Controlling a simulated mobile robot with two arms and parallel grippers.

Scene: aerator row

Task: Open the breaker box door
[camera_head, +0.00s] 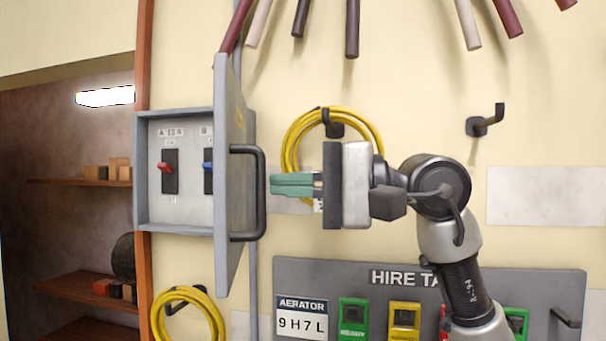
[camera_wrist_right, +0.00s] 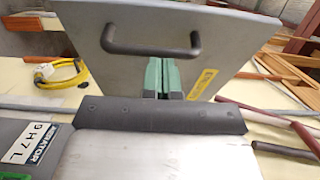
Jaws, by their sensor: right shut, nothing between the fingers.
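The grey breaker box (camera_head: 185,228) is fixed on the wall at the left in the head view. Its door (camera_head: 226,265) stands swung out from the box, seen nearly edge-on, so part of the inside shows. A red switch (camera_head: 165,168) and a blue switch (camera_head: 208,165) are visible inside. The dark door handle (camera_head: 262,195) is on the door's outer face; it also shows in the right wrist view (camera_wrist_right: 152,50). My right gripper (camera_head: 274,185), with green fingers, is shut and empty just right of the handle, apparently apart from it. My left gripper is not in view.
A yellow cable coil (camera_head: 360,118) hangs on a hook behind my right gripper. Another coil (camera_head: 190,292) hangs below the box. An empty hook (camera_head: 485,120) is at the right.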

